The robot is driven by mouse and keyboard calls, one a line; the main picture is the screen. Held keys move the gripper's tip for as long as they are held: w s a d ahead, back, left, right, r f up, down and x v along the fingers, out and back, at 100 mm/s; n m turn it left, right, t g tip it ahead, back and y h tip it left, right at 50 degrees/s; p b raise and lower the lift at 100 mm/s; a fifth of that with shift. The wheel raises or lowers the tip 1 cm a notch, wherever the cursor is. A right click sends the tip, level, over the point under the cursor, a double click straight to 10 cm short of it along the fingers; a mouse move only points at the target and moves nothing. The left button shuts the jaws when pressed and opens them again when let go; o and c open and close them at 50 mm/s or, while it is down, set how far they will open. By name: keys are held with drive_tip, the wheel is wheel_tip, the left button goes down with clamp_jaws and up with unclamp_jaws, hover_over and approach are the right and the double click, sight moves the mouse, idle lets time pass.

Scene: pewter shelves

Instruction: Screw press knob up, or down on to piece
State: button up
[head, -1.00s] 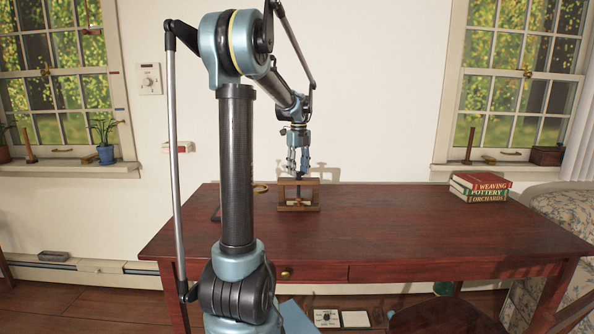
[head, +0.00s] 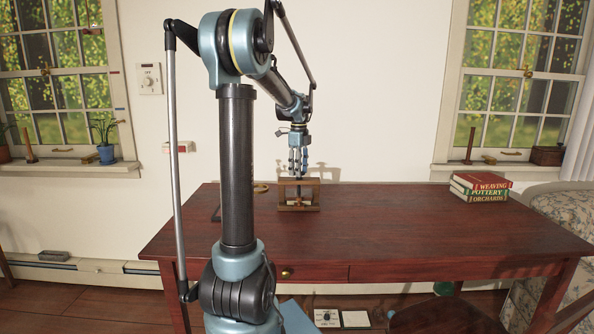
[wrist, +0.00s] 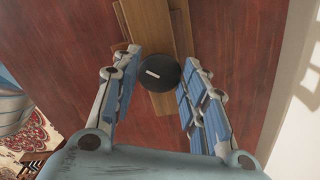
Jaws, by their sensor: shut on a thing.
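The small wooden press (head: 283,195) stands upright on the table toward its back edge. Its black round knob (wrist: 159,72), with a short white mark on top, shows in the wrist view over the wooden top bar (wrist: 146,20). My gripper (head: 298,174) points straight down above the press. In the wrist view its blue-padded fingers (wrist: 157,82) are on both sides of the knob, shut on it. A small pale and reddish shape (head: 300,203) shows low inside the press frame; I cannot tell the gap between it and the screw.
The dark red table (head: 400,235) is mostly clear. A stack of books (head: 480,188) lies at its right. A brass-coloured ring (head: 261,187) lies left of the press. The wall (head: 380,90) is close behind.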

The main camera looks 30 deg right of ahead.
drive_tip(key=n, duration=0.5)
drive_tip(key=shift+n, duration=0.3)
drive_tip(key=n, duration=1.1)
drive_tip(key=shift+s, duration=0.1)
drive_tip(key=n, duration=1)
drive_tip(key=shift+n, duration=0.4)
drive_tip(key=n, duration=1.6)
drive_tip(key=shift+d+n, duration=0.1)
drive_tip(key=shift+n, duration=0.2)
